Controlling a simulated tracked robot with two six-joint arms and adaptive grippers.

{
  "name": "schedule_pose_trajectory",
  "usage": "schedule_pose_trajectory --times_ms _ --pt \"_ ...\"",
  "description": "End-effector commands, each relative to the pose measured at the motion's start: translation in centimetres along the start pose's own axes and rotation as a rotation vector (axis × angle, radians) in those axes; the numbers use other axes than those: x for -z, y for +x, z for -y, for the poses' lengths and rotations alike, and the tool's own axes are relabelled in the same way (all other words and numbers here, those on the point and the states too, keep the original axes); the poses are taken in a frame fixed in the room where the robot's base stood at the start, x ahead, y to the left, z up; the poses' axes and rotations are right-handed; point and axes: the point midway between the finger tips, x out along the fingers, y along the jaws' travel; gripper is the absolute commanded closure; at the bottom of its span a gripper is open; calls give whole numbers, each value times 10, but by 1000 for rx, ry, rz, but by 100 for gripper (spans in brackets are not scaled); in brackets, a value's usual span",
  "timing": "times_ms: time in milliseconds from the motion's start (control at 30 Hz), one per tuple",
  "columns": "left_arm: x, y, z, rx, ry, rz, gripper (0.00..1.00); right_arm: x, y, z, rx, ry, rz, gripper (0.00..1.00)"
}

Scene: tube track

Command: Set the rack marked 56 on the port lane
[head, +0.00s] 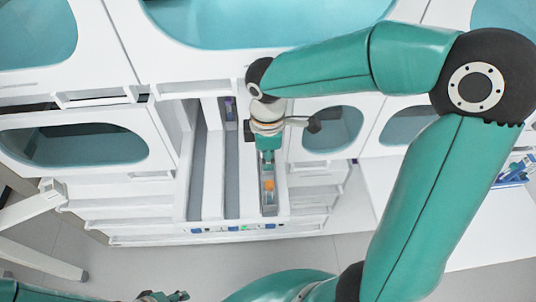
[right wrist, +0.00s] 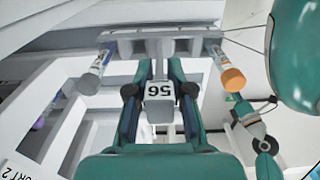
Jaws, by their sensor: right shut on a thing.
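My right gripper (head: 268,160) points down at the rightmost lane of the pulled-out white unit. In the right wrist view its fingers (right wrist: 158,92) are shut on the grip of the rack marked 56 (right wrist: 160,90). The rack's crossbar spans behind the grip, with an orange-capped tube (right wrist: 232,78) at its right end and another tube (right wrist: 97,70) at its left end. The orange cap also shows in the head view (head: 269,185). Whether the rack rests in the lane is unclear. What seems to be my left gripper (head: 165,296) is cut off at the bottom edge.
Two more long lanes (head: 198,170) (head: 232,180) lie left of the rack. A purple item (head: 229,106) shows at the far end of the middle one. Part of a label ending "ORT 2" (right wrist: 16,170) shows at lower left. Blue items (head: 515,170) lie on a white surface at right.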

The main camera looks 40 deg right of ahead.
Motion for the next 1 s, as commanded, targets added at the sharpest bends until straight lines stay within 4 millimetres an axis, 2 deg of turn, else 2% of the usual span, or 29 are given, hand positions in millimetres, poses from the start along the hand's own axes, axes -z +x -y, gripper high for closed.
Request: schedule_pose_trajectory --times_ms 1000 --pt "0 6 2 0 0 0 60 0 8 0 0 0 0 100"
